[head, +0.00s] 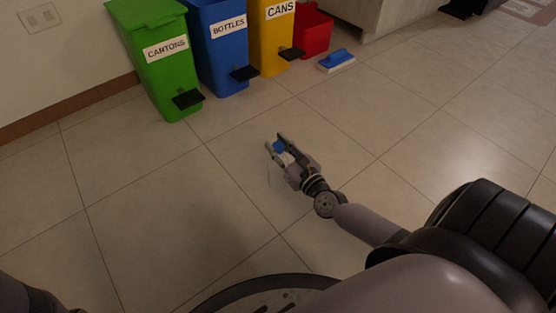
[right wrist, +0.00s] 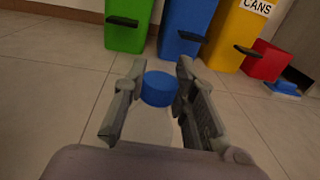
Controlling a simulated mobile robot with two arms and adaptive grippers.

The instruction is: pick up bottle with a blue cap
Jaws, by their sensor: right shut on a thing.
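A clear bottle with a blue cap (right wrist: 159,88) stands between the fingers of my right gripper (right wrist: 158,85) in the right wrist view. Its transparent body (right wrist: 150,125) shows faintly below the cap. In the head view the blue cap (head: 279,146) shows between the fingertips of my right gripper (head: 277,143). The gripper is shut on the bottle, low over the tiled floor. The bottle's lower part is hard to make out. At the lower left of the head view only a part of my left arm shows; its gripper is out of view.
A green CARTONS bin (head: 161,75), a blue BOTTLES bin (head: 222,55), a yellow CANS bin (head: 273,40) and a red bin (head: 312,32) stand along the wall. A blue and white brush-like item (head: 337,60) lies beside them. The floor (head: 380,120) around the gripper is clear.

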